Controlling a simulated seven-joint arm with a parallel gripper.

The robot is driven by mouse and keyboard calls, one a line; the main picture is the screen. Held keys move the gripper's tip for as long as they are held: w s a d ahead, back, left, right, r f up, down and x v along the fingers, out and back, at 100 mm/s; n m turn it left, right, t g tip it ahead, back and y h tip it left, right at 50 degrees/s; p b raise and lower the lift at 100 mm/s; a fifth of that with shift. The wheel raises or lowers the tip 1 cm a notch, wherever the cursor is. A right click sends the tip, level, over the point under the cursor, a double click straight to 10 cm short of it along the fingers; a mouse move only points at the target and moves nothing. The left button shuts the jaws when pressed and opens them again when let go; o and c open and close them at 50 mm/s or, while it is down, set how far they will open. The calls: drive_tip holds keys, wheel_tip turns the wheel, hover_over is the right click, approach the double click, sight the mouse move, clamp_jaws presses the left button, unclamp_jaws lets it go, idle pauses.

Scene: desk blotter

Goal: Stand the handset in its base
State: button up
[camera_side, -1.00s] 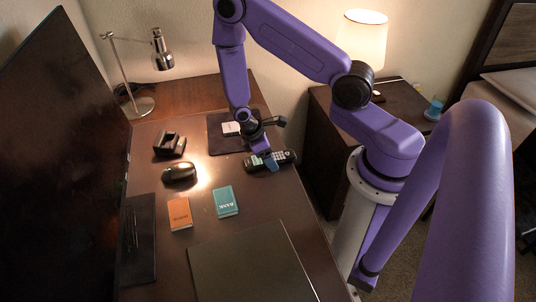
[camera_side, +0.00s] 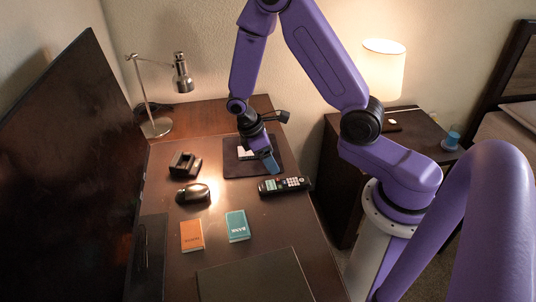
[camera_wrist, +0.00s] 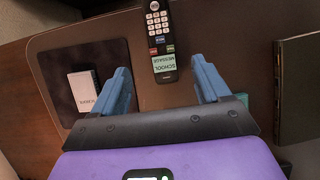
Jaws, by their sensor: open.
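The handset (camera_side: 284,185) is black with rows of pale buttons and lies flat on the desk near its right edge. In the wrist view the handset (camera_wrist: 158,30) points away from me, its near end with a pale green label just beyond the fingertips. The black base (camera_side: 185,164) stands on the desk to the left, empty. My gripper (camera_side: 271,165) is open, above the desk between the dark mat and the handset. The wrist view shows the gripper (camera_wrist: 163,84) with its two blue fingers apart and nothing between them.
A dark mat (camera_side: 236,168) holds a white item (camera_side: 247,153). A black mouse (camera_side: 193,193), an orange book (camera_side: 191,236) and a teal book (camera_side: 237,226) lie nearer. A desk lamp (camera_side: 181,78) stands at the back, a large monitor (camera_side: 70,180) at left.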

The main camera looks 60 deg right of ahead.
drive_tip(key=s+a+r+n+t, duration=0.1)
drive_tip(key=s+a+r, duration=0.2)
drive_tip(key=a+r, duration=0.15)
drive_tip(key=s+a+r+t, duration=0.2)
drive_tip(key=s+a+r, duration=0.1)
drive_tip(key=r, duration=0.2)
drive_tip(key=s+a+r+n+y, duration=0.1)
drive_tip(key=s+r+n+y, duration=0.1)
drive_tip(key=s+r, duration=0.5)
drive_tip(key=s+y, duration=0.1)
drive_tip(key=s, duration=0.5)
drive_tip(key=shift+s+a+n+y, duration=0.15)
drive_tip(key=shift+s+n+y, duration=0.15)
drive_tip(key=shift+o, duration=0.5)
